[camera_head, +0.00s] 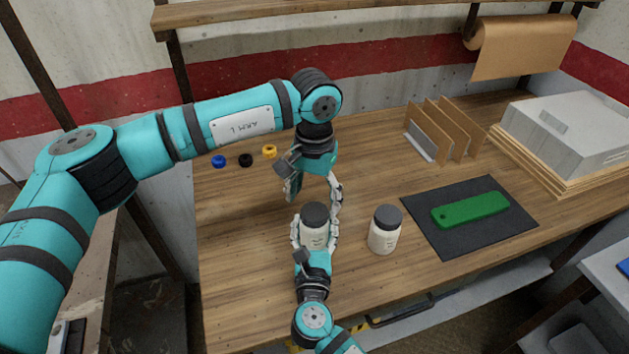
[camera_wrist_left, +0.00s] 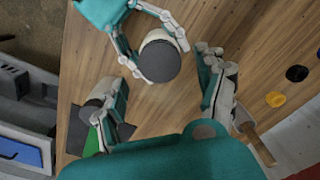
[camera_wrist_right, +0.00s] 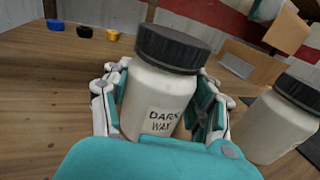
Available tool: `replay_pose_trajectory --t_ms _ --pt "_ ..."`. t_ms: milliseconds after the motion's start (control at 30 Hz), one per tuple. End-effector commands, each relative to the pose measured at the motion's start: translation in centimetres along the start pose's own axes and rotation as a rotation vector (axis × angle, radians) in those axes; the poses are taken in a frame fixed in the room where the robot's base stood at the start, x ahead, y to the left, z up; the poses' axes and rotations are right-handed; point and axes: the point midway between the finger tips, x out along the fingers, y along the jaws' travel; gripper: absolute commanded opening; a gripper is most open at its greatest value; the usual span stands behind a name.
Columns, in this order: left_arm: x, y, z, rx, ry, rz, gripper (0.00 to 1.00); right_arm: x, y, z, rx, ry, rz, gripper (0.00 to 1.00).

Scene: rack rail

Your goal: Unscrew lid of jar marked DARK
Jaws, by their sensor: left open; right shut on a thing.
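The jar marked DARK WAX (camera_wrist_right: 160,100) is a cream jar with a black lid (camera_wrist_right: 172,48), upright on the bench. My right gripper (camera_head: 316,238) is shut around its body; the lid stands clear above the fingers. My left gripper (camera_head: 315,190) is open and empty, just above and behind the jar; in the left wrist view the lid (camera_wrist_left: 160,61) shows beyond the open fingers (camera_wrist_left: 165,105), not touched by them. A second cream jar with a black lid (camera_head: 385,230) stands to the right; its label is not readable.
A dark mat (camera_head: 425,225) with a green bar (camera_head: 470,209) lies to the right. Blue (camera_head: 218,161), black (camera_head: 245,160) and yellow (camera_head: 269,152) small rings lie at the back left. A wooden divider rack (camera_head: 455,130) and stacked boards (camera_head: 575,180) stand at the back. The bench's left front is clear.

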Motion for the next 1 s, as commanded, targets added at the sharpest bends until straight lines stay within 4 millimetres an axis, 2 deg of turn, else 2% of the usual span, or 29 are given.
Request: replay_pose_trajectory --t_ms 100,233,633,1000 --pt "1.9 0.0 0.1 -0.001 -0.003 0.001 0.73 0.0 0.0 0.0 0.001 -0.001 0.000 0.00" --pt "3.2 0.0 0.0 -0.003 -0.002 0.001 0.73 0.0 0.0 0.0 0.001 -0.001 0.000 0.00" --pt "3.8 0.0 0.0 -0.002 0.000 0.000 0.71 0.0 0.0 0.0 0.001 -0.001 0.000 0.00" --pt "3.8 0.0 0.0 -0.003 0.000 0.000 0.23 0.0 0.0 0.1 0.001 -0.001 0.000 0.00"
